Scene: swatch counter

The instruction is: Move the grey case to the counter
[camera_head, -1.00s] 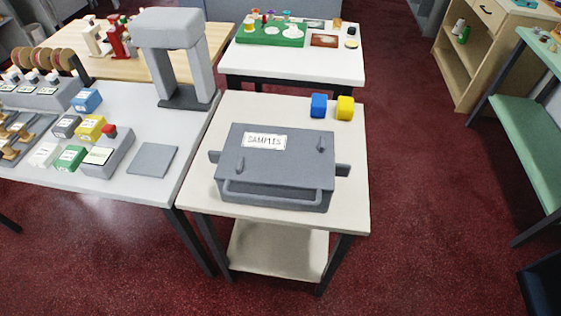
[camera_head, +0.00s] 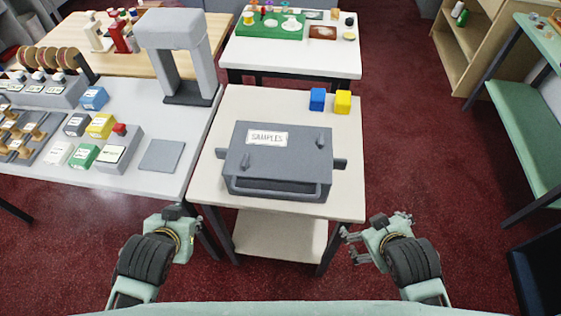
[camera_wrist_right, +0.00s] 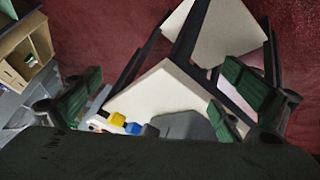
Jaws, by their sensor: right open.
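The grey case (camera_head: 275,170), with a white SAMPLES label, a front handle bar and a tab on each side, lies on a cream two-tier table (camera_head: 345,200). The long pale grey counter (camera_head: 150,188) stands to its left. My left gripper (camera_head: 182,224) is in front of the table, left of the case and apart from it; its fingers are too unclear to judge. My right gripper (camera_head: 360,236) is in front of the table's right side, open and empty. In the right wrist view its fingers (camera_wrist_right: 165,88) are spread, with part of the case (camera_wrist_right: 180,127) between them farther off.
A blue block (camera_head: 317,99) and a yellow block (camera_head: 343,101) stand behind the case. The counter holds a grey arch-shaped device (camera_head: 177,45), small coloured boxes and a flat grey plate (camera_head: 162,155). Red floor (camera_head: 430,180) is clear to the right.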

